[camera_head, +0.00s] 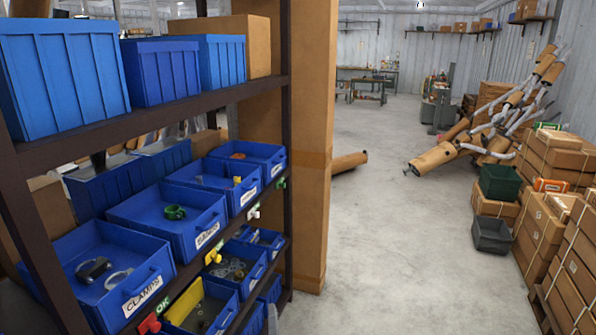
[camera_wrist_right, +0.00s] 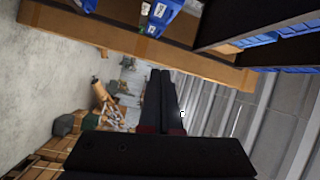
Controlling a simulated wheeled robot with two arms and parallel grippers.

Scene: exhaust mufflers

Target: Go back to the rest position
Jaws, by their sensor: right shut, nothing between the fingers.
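My right gripper (camera_wrist_right: 161,74) shows in the right wrist view. Its two dark fingers lie together, shut, with nothing between them. It is clear of the shelf, with open room beyond its tips. I cannot make out either gripper in the head view, and my left gripper shows in neither view.
A dark shelf rack (camera_head: 150,112) with blue bins fills the left of the head view; the CLAMPS bin (camera_head: 142,290) is nearest. A cardboard-coloured post (camera_head: 318,120) stands beside it. Stacked boxes (camera_head: 555,155) and muffler pipes (camera_head: 437,157) are at right.

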